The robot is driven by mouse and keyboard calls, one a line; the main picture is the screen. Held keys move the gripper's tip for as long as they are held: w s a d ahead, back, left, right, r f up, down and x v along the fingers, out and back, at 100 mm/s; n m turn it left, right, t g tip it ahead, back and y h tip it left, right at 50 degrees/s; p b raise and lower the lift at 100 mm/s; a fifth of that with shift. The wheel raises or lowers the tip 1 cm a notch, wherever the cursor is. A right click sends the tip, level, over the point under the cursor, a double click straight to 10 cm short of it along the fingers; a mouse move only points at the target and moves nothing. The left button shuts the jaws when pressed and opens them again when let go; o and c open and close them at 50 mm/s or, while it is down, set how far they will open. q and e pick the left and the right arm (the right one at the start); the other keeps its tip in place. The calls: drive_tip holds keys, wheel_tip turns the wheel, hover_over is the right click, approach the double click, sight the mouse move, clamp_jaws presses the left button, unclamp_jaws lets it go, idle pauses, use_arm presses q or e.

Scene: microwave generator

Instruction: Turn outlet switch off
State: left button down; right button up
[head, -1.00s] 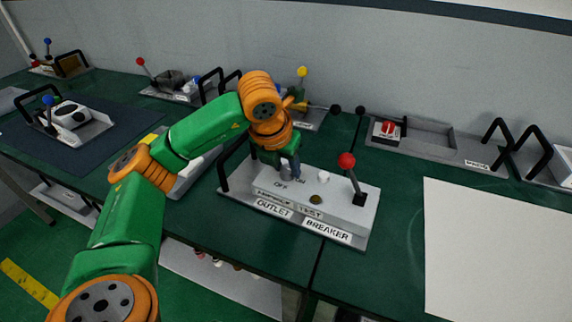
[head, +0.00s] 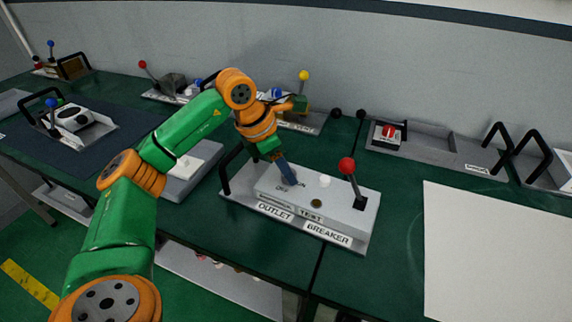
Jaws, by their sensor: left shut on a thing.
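The outlet and breaker panel (head: 350,241) is a grey box on a plate on the green table, labelled OUTLET and BREAKER. My left gripper (head: 288,178) reaches down onto its left part, at the OFF/ON marks above the OUTLET label (head: 274,212). The gripper is shut on the outlet switch, which is mostly hidden by the fingers. The breaker lever with a red ball (head: 347,166) stands upright on the right side of the panel. A white button (head: 324,181) sits between them. My right gripper is not in view.
A black handle (head: 226,172) rises at the panel's left end. Behind are a yellow-knobbed lever (head: 303,76) and a unit with a red switch (head: 389,131). A white sheet (head: 500,250) lies at right. Green table is clear between panel and sheet.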

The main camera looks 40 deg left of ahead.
use_arm(q)
drive_tip(key=m+g+p, duration=0.1)
drive_tip(key=m, duration=0.1)
drive_tip(key=m+h+p, duration=0.1)
drive_tip(key=m+p, duration=0.1)
drive_tip(key=m, duration=0.1)
drive_tip(key=shift+w+a+r+g, duration=0.1)
drive_tip(key=shift+r+g, duration=0.1)
drive_tip(key=shift+g, duration=0.2)
drive_tip(key=shift+w+f+m+g+h+p, duration=0.1)
drive_tip(key=shift+m+g+h+p, duration=0.3)
drive_tip(key=shift+m, duration=0.6)
drive_tip(key=shift+f+m+g+p, duration=0.1)
drive_tip(key=shift+m+g+p, duration=0.1)
drive_tip(key=shift+m+p, duration=0.6)
drive_tip(key=shift+m, duration=0.4)
drive_tip(key=shift+c, duration=2.2)
unclamp_jaws()
